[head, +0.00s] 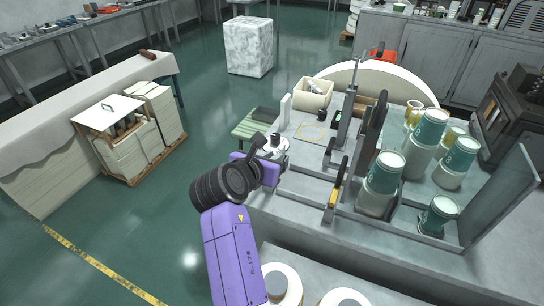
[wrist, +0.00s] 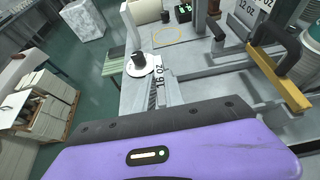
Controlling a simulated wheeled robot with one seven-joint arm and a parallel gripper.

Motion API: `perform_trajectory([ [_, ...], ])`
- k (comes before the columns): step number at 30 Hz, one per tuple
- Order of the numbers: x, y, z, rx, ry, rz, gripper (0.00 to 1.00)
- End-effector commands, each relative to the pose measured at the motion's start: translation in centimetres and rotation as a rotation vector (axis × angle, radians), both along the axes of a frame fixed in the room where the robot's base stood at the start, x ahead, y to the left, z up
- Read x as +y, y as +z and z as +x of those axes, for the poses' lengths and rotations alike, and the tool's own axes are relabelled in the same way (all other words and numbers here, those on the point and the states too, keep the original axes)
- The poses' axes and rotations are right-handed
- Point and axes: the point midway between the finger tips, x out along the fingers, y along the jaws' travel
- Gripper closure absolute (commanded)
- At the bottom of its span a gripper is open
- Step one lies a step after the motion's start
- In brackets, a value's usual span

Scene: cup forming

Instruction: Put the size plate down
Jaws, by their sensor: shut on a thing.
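The size plate shows in the wrist view as a white piece marked "16 OZ" (wrist: 159,76), beside a round white disc with a black knob (wrist: 140,66); whether they are one piece I cannot tell. In the head view, a white part (head: 273,148) shows at the end of my gripper (head: 267,154), over the left end of the grey worktable (head: 300,185). My gripper is shut on the size plate. Its fingertips are mostly hidden, and I cannot tell whether the plate touches the table.
A yellow ring outline (head: 313,131) lies on the tabletop beyond my gripper. A cream bin (head: 313,94) stands behind it. A green slatted stand (head: 247,126) adjoins the left.

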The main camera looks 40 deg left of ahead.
Motion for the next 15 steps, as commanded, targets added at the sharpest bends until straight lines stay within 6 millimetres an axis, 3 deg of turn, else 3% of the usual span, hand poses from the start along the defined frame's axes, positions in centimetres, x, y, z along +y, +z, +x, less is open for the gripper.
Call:
perform_trajectory([
  [1, -0.03, -0.09, 0.01, 0.001, 0.0, -0.001, 0.82],
  [4, -0.02, -0.08, 0.0, 0.001, 0.0, -0.001, 0.64],
  [15, 0.03, 0.25, -0.01, -0.001, 0.0, 0.002, 0.64],
])
